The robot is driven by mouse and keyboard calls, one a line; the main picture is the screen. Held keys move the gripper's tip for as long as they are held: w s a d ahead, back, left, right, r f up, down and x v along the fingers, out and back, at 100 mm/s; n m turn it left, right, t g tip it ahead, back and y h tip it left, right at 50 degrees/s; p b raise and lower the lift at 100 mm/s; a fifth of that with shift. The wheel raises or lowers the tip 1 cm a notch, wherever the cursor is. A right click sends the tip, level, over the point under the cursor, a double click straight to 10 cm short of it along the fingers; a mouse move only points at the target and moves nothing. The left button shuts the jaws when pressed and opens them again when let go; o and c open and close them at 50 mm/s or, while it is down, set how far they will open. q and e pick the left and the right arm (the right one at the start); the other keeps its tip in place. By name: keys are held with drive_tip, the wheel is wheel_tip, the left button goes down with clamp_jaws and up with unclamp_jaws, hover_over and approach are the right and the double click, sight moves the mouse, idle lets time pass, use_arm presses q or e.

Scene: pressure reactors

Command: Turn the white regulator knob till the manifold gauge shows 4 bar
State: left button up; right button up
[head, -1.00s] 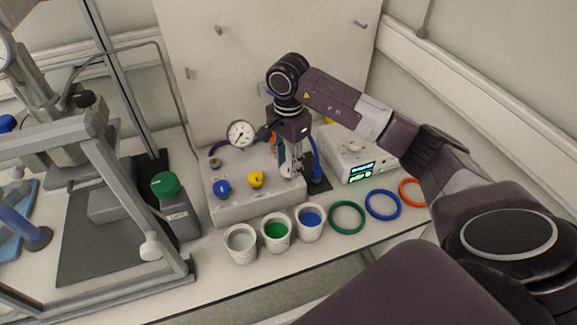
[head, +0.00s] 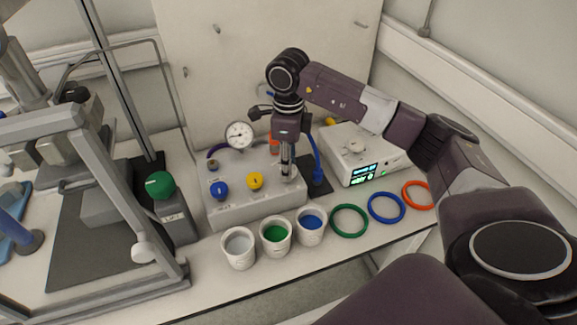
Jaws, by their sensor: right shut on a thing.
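My right gripper (head: 287,174) points straight down over the right part of the grey manifold box (head: 240,210). It is shut on the white regulator knob (head: 291,176), which is mostly hidden by the fingers. The fingers show nearly edge-on. The round white manifold gauge (head: 239,135) stands at the back of the box, left of my gripper. Its dark needle points roughly left; the scale numbers are too small to read. My left gripper is out of view.
A blue knob (head: 220,190) and a yellow knob (head: 255,181) sit left of my gripper. Three cups, one with blue liquid (head: 311,222), stand in front. A white device with a lit display (head: 362,158) is to the right. A grey frame (head: 100,200) fills the left.

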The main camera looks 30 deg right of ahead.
drive_tip(key=shift+r+m, duration=0.1)
drive_tip(key=shift+m, duration=1.7)
drive_tip(key=shift+w, duration=0.1)
drive_tip(key=o, duration=1.2)
drive_tip(key=shift+c, duration=0.2)
wheel_tip(320, 180, up, 12)
